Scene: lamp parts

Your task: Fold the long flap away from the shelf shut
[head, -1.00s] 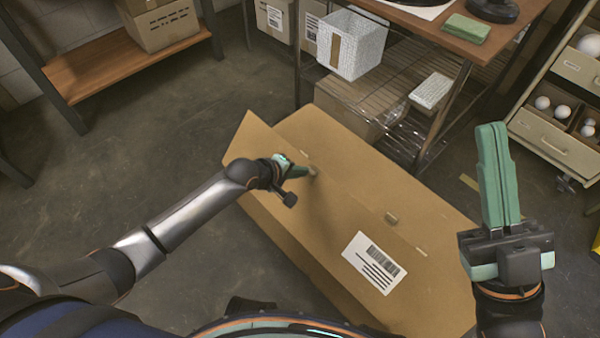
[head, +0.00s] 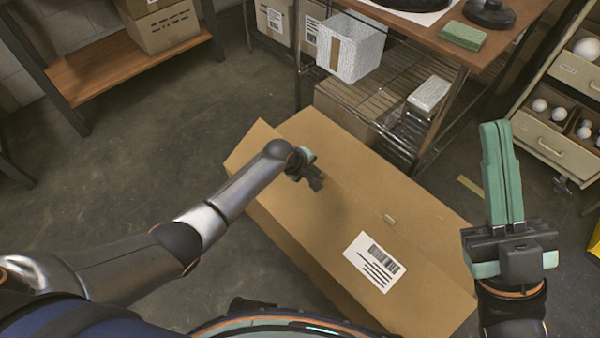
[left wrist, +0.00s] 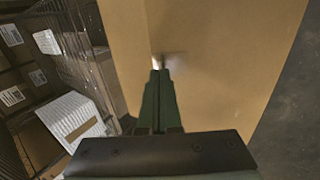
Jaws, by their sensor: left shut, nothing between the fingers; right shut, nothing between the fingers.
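A large brown cardboard box (head: 420,285) lies on the floor below me, with a white barcode label on its near long flap (head: 345,235). A short flap (head: 248,142) sticks out at the box's left end. My left gripper (head: 312,178) is over the left part of the box top. In the left wrist view its shut fingers (left wrist: 160,73) point at the cardboard, at or very near it. My right gripper (head: 495,125) is shut and raised, right of the box.
A drawer unit (head: 555,140) is at the right and a wooden shelf (head: 130,65) at the upper left. The floor (head: 130,185) left of the box is clear.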

